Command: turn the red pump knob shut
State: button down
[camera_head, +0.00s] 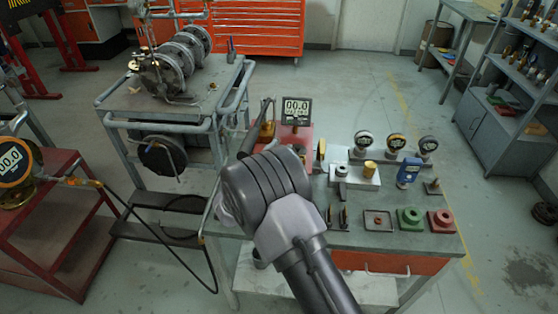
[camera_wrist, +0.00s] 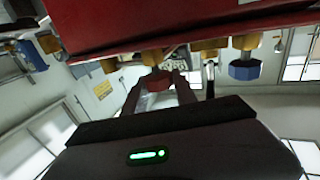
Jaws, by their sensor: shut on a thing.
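The red pump knob (camera_wrist: 155,80) is a small red piece beneath a brass fitting on the red pump body (camera_wrist: 150,28). In the wrist view, my gripper (camera_wrist: 158,88) has one finger on each side of the knob and is shut on it. My arm hides the knob and my fingertips in that view.
A blue knob (camera_wrist: 245,68) hangs from another brass fitting close to the right of my fingers. A cart (camera_head: 175,112) stands left.

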jog(key=m+g+h+b, duration=0.1)
jog(key=h+b, duration=0.1)
jog(key=m+g+h+b, duration=0.1)
jog(key=m+g+h, duration=0.1)
jog(key=shift+f+m+h+b, duration=0.15)
jog(key=shift+m+h+b, duration=0.15)
jog(key=shift+h+b, duration=0.1)
jog(key=shift+m+g+h+b, duration=0.4)
jog(key=shift+m+g+h, duration=0.1)
jog(key=shift+h, duration=0.1)
jog(key=shift+r+g, duration=0.25)
jog(key=shift+g, duration=0.05)
jog(key=c, duration=1)
grip_release()
jog(key=shift+w, duration=0.1)
jog(key=shift+f, duration=0.1)
jog(key=p+v, duration=0.4)
jog(key=v, duration=1.3)
jog(key=shift+a+f+p, duration=0.2)
jog(key=shift+f+p, duration=0.05)
jog(key=shift+p, duration=0.05)
